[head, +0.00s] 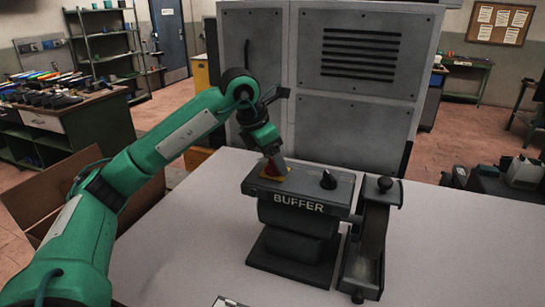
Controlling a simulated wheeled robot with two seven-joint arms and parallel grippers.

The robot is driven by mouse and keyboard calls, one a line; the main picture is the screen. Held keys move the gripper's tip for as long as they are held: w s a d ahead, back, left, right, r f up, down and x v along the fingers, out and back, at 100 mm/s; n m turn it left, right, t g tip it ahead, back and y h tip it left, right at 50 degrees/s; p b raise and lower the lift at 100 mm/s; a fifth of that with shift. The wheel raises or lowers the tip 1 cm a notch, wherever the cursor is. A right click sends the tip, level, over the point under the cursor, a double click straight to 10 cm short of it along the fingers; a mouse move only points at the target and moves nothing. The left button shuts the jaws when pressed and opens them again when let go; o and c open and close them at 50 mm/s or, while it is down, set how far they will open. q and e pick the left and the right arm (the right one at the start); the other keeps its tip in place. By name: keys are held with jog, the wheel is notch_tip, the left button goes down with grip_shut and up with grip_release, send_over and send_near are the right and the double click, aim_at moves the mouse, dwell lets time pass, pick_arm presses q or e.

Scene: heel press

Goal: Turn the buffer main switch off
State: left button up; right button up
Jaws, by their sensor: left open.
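The buffer (298,215) is a dark grey machine with a white BUFFER label, standing on the light table. A red switch on a yellow plate (274,172) sits at the left of its top panel. A black pointer knob (328,180) sits at the right of the same panel. My left gripper (271,160) is open and points down right over the red switch, partly hiding it. I cannot tell whether the fingers touch the switch, nor its exact position.
A narrow dark tray fixture with a round black knob (385,184) stands right of the buffer. A large grey cabinet (350,85) rises behind the table (460,265). The table's front right is clear.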

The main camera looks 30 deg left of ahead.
pick_arm(q)
jog(key=shift+s+a+r, duration=0.1)
jog(key=shift+s+r, duration=0.05)
jog(key=shift+r, duration=0.4)
jog(key=b+v, duration=0.2)
jog(key=v, duration=1)
jog(key=shift+s+r, duration=0.15)
jog(key=shift+r, duration=0.1)
jog(key=shift+a, duration=0.15)
